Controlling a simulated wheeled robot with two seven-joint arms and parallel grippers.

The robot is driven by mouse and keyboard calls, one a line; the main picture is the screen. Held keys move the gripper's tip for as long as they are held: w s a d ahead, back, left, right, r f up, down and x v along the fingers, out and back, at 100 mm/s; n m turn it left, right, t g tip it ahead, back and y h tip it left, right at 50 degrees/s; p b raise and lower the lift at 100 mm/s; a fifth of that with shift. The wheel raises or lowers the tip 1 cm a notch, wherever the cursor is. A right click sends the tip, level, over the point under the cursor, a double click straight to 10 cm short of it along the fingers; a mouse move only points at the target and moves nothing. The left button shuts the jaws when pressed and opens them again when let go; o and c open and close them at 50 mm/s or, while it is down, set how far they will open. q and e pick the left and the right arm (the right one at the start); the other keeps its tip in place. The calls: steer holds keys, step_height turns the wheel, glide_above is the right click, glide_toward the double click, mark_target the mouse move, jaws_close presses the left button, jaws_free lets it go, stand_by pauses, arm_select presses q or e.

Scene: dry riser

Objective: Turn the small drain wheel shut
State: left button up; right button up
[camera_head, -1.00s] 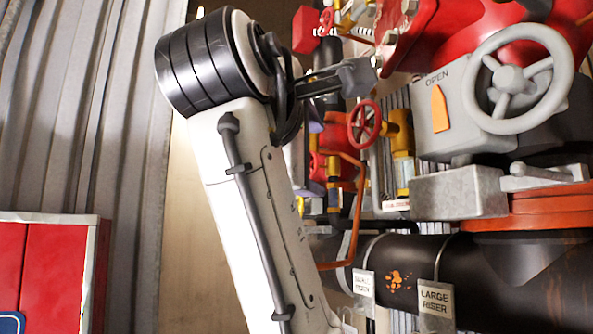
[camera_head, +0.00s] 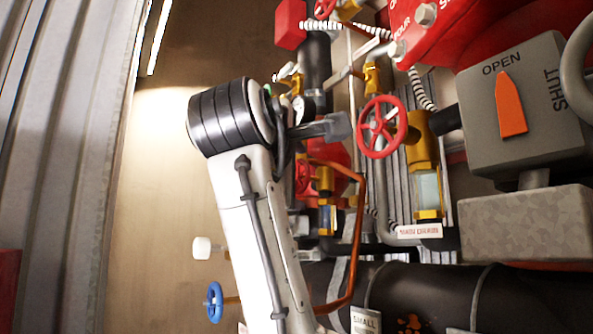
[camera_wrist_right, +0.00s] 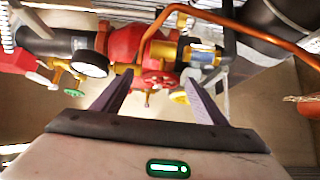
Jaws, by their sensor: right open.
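A small red wheel (camera_head: 303,178) sits on the red valve body, partly hidden behind my right arm in the head view. What looks like the same wheel (camera_wrist_right: 155,80) shows in the right wrist view, beyond and between the fingertips and apart from them. I cannot read a label for the small wheel. My right gripper (camera_head: 338,127) reaches toward the pipework; its two fingers (camera_wrist_right: 157,88) are spread and empty. My left gripper is out of view.
A copper pipe (camera_head: 355,235) loops near the valves and crosses the top of the wrist view. A blue wheel (camera_head: 214,302) is low, beside my arm. A grey OPEN/SHUT box (camera_head: 530,110) is right.

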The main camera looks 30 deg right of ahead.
steer(key=shift+w+d, duration=0.35)
steer(key=shift+w, duration=0.1)
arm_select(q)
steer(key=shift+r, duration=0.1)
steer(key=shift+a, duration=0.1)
